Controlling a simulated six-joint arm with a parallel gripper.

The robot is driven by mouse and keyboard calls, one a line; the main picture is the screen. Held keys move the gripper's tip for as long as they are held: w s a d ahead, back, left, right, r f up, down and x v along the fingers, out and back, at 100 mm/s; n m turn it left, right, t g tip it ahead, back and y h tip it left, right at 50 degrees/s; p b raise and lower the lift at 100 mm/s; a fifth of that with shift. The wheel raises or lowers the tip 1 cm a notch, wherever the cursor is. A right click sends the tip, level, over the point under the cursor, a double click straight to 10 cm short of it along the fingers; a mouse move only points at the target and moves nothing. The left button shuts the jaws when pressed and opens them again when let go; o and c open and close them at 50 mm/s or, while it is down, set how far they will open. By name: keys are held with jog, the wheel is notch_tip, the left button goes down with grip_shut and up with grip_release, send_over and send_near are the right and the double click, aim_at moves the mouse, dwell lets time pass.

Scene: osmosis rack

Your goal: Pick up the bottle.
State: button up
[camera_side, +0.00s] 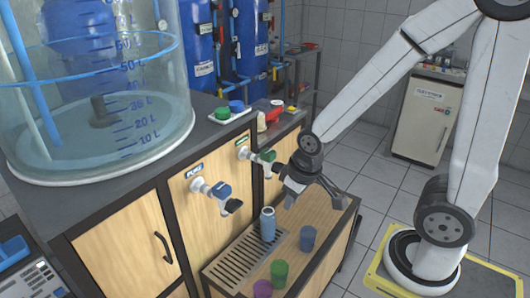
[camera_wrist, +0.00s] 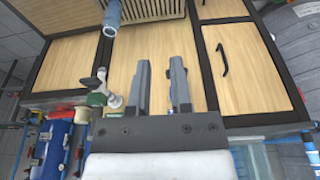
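The bottle (camera_side: 267,224) is blue-grey with a narrower top. It stands upright at the edge of the slatted drip grate in the side view. In the wrist view the bottle (camera_wrist: 112,14) is at the top edge, partly cut off, left of the fingers. My gripper (camera_side: 317,196) is above and to the right of the bottle in the side view, apart from it. In the wrist view its two fingers (camera_wrist: 160,64) are spread with nothing between them. The gripper is open and empty.
The drip grate (camera_side: 222,266) lies on a wooden shelf.

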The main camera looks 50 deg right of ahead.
jog(key=o, duration=0.8)
jog(key=shift+w, duration=0.1)
jog(key=m+t+h, duration=0.1)
jog(key=t+h, duration=0.1)
jog(key=t, duration=0.7)
send_over(272, 210)
jog(key=a, duration=0.3)
notch_tip(272, 210, down, 23)
jog(key=shift+s+d+f+m+t+h, duration=0.2)
jog(key=shift+s+d+f+t, duration=0.2)
jog(key=shift+s+f+t, duration=0.45)
jog(key=shift+s+d+f+m+t+h, duration=0.2)
jog(key=shift+s+d+f+t, duration=0.25)
jog(key=shift+f, duration=0.75)
jog(key=shift+s+d+f+m+t+h, duration=0.1)
jog(key=shift+s+d+f+m+t, duration=0.15)
jog(key=shift+s+f+t, duration=0.6)
jog(key=shift+w+f, duration=0.15)
jog(key=shift+w, duration=0.1)
